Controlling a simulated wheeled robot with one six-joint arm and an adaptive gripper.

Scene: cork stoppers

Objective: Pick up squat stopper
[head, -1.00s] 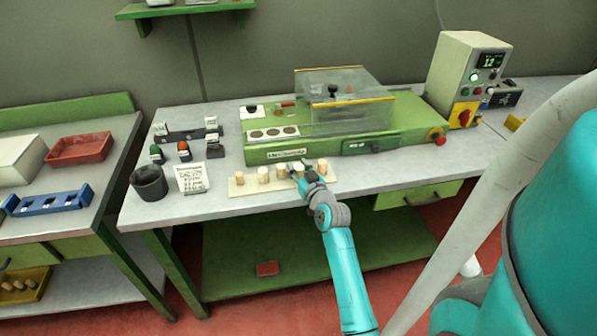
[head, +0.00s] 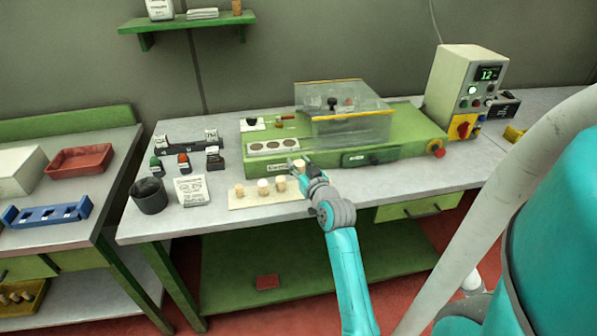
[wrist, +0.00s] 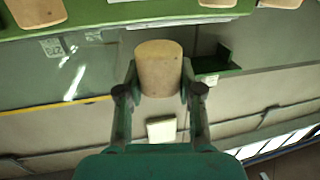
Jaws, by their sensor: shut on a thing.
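My gripper (wrist: 158,82) is shut on a short, wide, tan cork stopper (wrist: 158,68), the squat stopper by its shape, with one finger on each side. The stopper sticks out past the fingertips. In the head view my gripper (head: 300,168) is above the right part of a pale board, in front of the green machine, and the held stopper is small and hard to make out. Several pale stoppers, among them one at the left end (head: 239,190), stand on the board (head: 250,203). The board's right end is partly hidden by my arm.
The green machine (head: 350,155) with a clear cover (head: 345,100) stands behind the board. A dark cup (head: 150,196) and a white card (head: 191,190) stand left of it. A control box (head: 465,90) stands at the right. The bench front right is clear.

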